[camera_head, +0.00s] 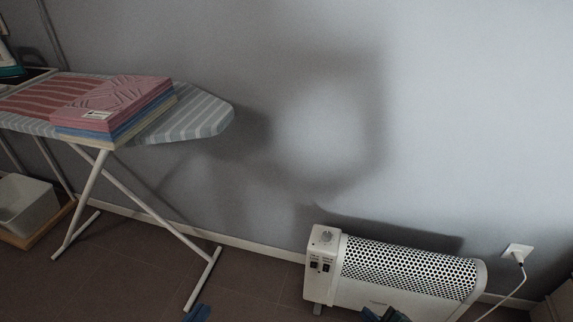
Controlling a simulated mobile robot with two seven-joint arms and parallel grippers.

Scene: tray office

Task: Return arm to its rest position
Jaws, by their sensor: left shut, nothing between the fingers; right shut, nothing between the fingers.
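My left gripper (197,313) shows only as a small blue tip at the bottom edge, just right of the ironing board's front foot. It is shut and empty. My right gripper (384,315) shows as a dark tip with some blue at the bottom edge, in front of the white heater's lower part in the picture. It is shut and empty. The rest of both arms is below the frame, so their pose is hidden.
A striped ironing board (205,118) stands at the left with folded towels (118,98) on it. A white heater (325,262) stands by the wall, near a socket (518,252) with a cord. A white bin (28,203) is far left. Floor between board and heater is clear.

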